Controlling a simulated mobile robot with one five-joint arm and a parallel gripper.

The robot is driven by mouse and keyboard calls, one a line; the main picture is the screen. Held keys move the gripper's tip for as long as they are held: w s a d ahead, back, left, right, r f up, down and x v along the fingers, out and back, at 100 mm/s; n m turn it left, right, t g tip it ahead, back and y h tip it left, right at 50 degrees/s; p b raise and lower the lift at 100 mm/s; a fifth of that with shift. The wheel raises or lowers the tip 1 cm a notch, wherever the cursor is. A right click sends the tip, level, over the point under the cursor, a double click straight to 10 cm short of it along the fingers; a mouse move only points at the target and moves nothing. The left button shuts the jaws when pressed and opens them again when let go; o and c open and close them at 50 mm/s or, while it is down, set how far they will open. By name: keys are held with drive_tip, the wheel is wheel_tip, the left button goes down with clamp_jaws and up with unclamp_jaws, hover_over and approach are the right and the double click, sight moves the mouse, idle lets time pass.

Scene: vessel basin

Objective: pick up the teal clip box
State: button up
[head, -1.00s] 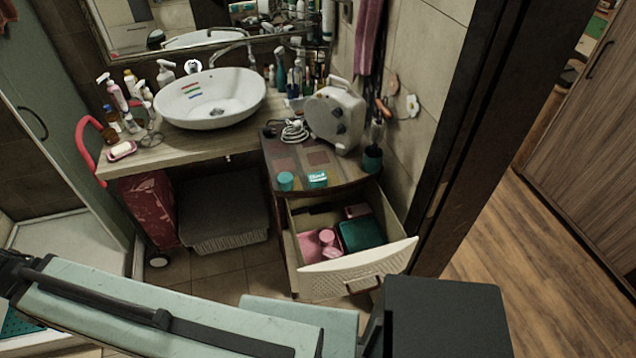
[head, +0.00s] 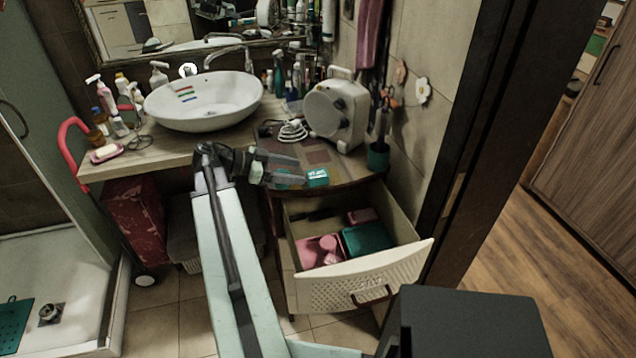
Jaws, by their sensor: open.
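A small teal box (head: 317,177) with pale marks on top, which looks like the clip box, sits near the front edge of the dark cabinet top (head: 345,171). My gripper (head: 300,172) reaches in from the left, open, with its fingers pointing right toward this box. The fingertips are just left of it, and I cannot tell whether they touch it. A larger teal box (head: 367,239) lies in the open drawer below.
The open drawer (head: 365,280) juts out below the cabinet top and also holds pink containers (head: 320,252). A white cable (head: 292,131) and a beige appliance (head: 336,112) stand behind the teal box. A dark teal cup (head: 378,156) is to the right. A basin (head: 203,100) is at left.

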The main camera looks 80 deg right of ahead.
sight(318, 173)
drive_tip(key=b+x, duration=0.1)
drive_tip(key=x, duration=0.2)
drive_tip(key=b+x, duration=0.1)
drive_tip(key=x, duration=0.3)
drive_tip(key=shift+w+d+f, duration=0.1)
drive_tip(key=shift+d, duration=0.15)
clamp_jaws()
wheel_tip(318, 173, up, 10)
drive_tip(key=p, duration=0.9)
drive_tip(key=shift+p, duration=0.4)
